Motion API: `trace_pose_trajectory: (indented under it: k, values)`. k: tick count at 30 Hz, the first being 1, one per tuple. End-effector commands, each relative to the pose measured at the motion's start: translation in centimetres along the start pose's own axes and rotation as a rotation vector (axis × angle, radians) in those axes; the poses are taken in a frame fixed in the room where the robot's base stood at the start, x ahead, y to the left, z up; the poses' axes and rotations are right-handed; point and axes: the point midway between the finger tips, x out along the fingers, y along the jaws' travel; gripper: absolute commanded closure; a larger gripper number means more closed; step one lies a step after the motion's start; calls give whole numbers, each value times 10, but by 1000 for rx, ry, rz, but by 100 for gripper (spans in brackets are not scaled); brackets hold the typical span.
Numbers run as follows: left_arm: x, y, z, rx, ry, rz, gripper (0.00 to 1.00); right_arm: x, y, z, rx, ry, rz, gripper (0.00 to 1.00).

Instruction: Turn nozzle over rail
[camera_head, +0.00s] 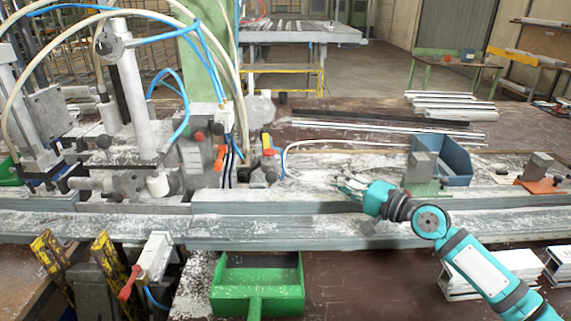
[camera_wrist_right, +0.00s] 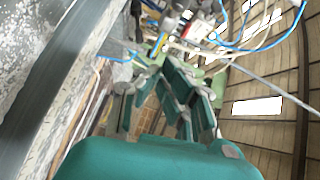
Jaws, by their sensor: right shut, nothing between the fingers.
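The long grey rail (camera_head: 300,230) runs across the whole bench from left to right. A thin pale hose (camera_head: 340,143) lies behind it and curves down to a blue end (camera_head: 283,168) near the clamp. I cannot tell for sure whether this end is the nozzle. My right gripper (camera_head: 345,184) reaches in from the right, just above the dusty bench top behind the front rail. It is shut and empty, to the right of the hose end. In the right wrist view its fingers (camera_wrist_right: 155,72) point toward the clamp machinery. My left gripper is not in view.
Clamp machinery (camera_head: 135,110) with looping hoses stands at the left. A blue bin (camera_head: 455,165) and an orange-based block (camera_head: 540,175) stand at the right. A green tray (camera_head: 257,290) is in front of the rail. White profiles (camera_head: 450,105) lie at the back right.

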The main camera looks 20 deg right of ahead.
Motion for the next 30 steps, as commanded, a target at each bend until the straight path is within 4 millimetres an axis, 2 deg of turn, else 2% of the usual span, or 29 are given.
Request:
trace_pose_trajectory:
  k: [4, 8, 14, 19, 21, 26, 30]
  values:
    - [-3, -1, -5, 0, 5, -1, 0, 6, -2, -1, 2, 1, -2, 100]
    - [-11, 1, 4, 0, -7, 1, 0, 24, -4, -1, 1, 0, -3, 100]
    - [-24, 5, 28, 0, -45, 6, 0, 68, -4, -1, 3, 0, -3, 100]
    - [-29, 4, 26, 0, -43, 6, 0, 103, -4, 0, 2, -1, -3, 100]
    - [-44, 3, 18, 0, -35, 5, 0, 104, -6, 13, 1, -4, 3, 100]
    - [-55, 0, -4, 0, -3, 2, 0, 108, -3, 31, 1, -1, 1, 100]
    - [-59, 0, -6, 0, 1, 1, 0, 110, -2, 38, 0, -1, 1, 100]
